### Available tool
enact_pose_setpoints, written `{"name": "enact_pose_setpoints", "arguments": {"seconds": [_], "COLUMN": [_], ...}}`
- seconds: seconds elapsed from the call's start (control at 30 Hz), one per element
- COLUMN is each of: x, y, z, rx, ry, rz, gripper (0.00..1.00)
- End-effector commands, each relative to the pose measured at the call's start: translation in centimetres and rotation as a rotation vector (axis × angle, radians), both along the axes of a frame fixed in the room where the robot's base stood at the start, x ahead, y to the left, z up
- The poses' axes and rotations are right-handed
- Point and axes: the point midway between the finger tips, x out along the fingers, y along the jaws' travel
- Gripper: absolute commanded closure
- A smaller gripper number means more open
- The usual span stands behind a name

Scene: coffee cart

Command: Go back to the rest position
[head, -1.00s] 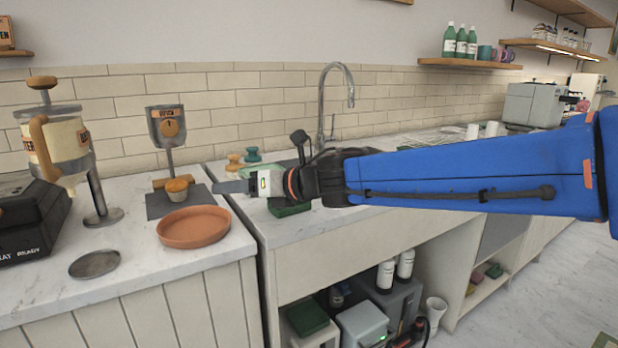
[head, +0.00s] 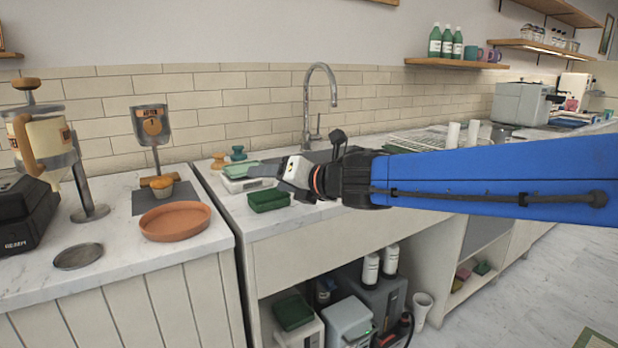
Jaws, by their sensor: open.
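My gripper (head: 264,170) is at the end of my blue arm, which reaches in from the right edge of the head view. It is open with nothing seen in it. It hangs over the sink counter (head: 232,207), in front of a white box with a green top (head: 240,184) and just above and behind a small green tray (head: 268,200). The wrist hides part of the counter and the sink area behind it.
A tap (head: 308,100) rises behind my wrist. Bottles (head: 447,42) stand on a shelf. Open floor (head: 500,318) lies at lower right.

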Motion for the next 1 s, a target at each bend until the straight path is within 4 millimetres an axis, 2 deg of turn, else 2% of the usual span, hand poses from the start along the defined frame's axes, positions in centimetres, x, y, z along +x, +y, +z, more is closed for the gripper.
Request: {"name": "enact_pose_setpoints", "arguments": {"seconds": [0.17,0.23,0.33,0.47,0.5,0.57,0.7,0.83,0.9,1.0], "x": [1.1,1.4,1.4,0.0,-0.8,-2.3,-6.9,-12.6,-15.9,-20.5], "y": [-5.2,-8.2,-13.8,-21.5,-23.7,-26.8,-32.8,-36.6,-37.8,-38.3], "z": [0.1,-0.1,-0.9,-3.0,-3.9,-5.3,-9.3,-13.6,-15.9,-18.9], "rx": [0.122,0.196,0.342,0.567,0.64,0.751,1.022,1.286,1.428,1.615], "ry": [0.11,0.171,0.287,0.451,0.501,0.574,0.743,0.897,0.98,1.089], "rz": [-0.188,-0.293,-0.487,-0.762,-0.844,-0.967,-1.249,-1.506,-1.641,-1.816], "gripper": [0.38,0.38,0.38,0.38,0.38,0.38,0.38,0.38,0.38,0.38]}}
